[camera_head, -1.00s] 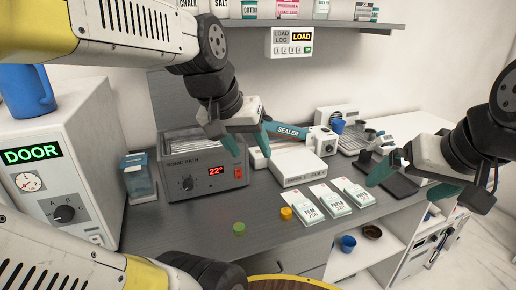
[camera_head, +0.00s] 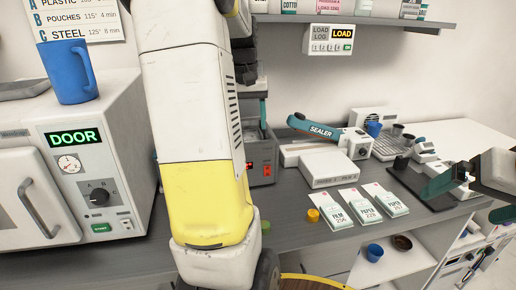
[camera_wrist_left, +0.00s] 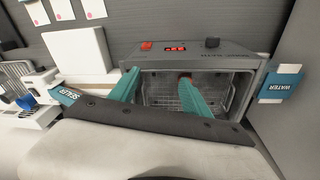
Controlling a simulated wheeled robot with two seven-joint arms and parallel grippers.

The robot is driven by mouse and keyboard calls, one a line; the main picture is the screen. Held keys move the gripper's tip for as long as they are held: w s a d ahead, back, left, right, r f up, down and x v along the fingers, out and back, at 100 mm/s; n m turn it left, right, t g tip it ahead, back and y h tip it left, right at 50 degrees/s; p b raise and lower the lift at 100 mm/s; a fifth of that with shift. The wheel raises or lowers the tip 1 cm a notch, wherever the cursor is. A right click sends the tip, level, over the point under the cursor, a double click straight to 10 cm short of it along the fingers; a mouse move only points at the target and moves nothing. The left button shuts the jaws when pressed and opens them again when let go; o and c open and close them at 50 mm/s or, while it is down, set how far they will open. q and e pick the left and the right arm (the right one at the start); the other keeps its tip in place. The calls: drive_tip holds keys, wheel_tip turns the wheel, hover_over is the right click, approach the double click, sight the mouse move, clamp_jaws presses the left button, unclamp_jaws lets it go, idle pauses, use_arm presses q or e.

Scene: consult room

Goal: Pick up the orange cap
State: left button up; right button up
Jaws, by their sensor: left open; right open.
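The orange cap (camera_head: 313,215) sits on the grey counter in the head view, left of the white packets. A green cap (camera_head: 265,226) shows to its left, partly hidden by my left arm. In the wrist view my left gripper (camera_wrist_left: 157,85) is open, its teal fingers over the open bath (camera_wrist_left: 150,103) with a wire basket inside. A small reddish-brown spot by one finger is too unclear to name. In the head view my arm hides most of this gripper. My right gripper (camera_head: 462,203) is open at the right, above the counter's front edge, away from the cap.
The DOOR machine (camera_head: 72,165) with a blue mug (camera_head: 68,72) fills the left. A blue cup (camera_head: 375,252) sits on the shelf below.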

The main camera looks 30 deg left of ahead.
use_arm(q)
drive_tip(key=shift+n+g, duration=0.6)
drive_tip(key=shift+n, duration=0.1)
drive_tip(key=a+f, duration=0.1)
drive_tip(key=a, duration=0.1)
drive_tip(key=w+a+f, duration=0.1)
drive_tip(key=a, duration=0.1)
drive_tip(key=a+f, duration=0.1)
drive_tip(key=a, duration=0.1)
drive_tip(key=shift+w+a+f, duration=0.3)
drive_tip(key=shift+a+f, duration=0.35)
wheel_tip(320, 180, down, 8)
drive_tip(key=shift+w+a+r, duration=0.1)
drive_tip(key=shift+a+r, duration=0.05)
clamp_jaws()
